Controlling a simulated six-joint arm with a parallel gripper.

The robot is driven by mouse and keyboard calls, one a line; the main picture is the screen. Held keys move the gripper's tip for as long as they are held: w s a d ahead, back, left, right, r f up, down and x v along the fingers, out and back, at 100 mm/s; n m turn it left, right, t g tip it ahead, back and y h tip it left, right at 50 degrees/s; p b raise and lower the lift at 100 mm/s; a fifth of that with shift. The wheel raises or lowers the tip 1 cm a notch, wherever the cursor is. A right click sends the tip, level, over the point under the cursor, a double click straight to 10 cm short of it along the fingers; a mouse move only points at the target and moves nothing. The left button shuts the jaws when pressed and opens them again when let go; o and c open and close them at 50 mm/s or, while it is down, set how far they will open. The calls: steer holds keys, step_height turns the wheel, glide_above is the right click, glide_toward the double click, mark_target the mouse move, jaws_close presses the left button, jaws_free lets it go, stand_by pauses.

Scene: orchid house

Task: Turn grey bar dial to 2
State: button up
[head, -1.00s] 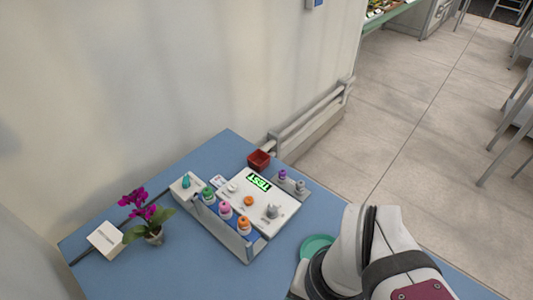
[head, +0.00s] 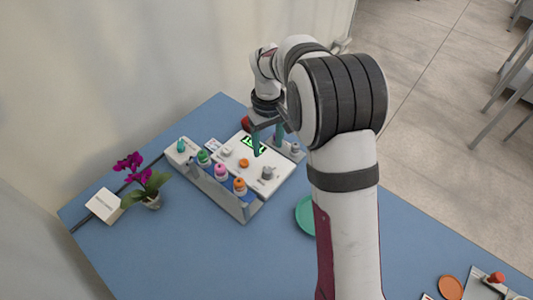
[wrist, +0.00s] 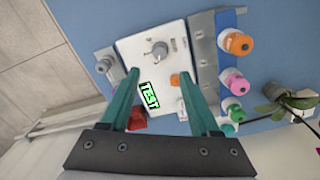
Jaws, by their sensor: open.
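The grey bar dial (head: 268,172) sits on the near right part of the white panel (head: 268,187). In the wrist view the dial (wrist: 160,48) shows near the panel's top, ahead of my fingertips; its setting is too small to read. My gripper (head: 267,147) is open and empty above the panel, on the display side of the dial and apart from it. In the wrist view my gripper's (wrist: 160,76) teal fingers straddle the space between the dial and the green display (wrist: 149,96), which reads TEST.
A small plate with another grey knob (head: 295,148) is at right. A teal saucer (head: 305,214) and potted orchid (head: 150,190) stand nearby.

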mark_target(268, 170)
step_height(268, 170, down, 10)
stand_by(0.3)
jaws_close()
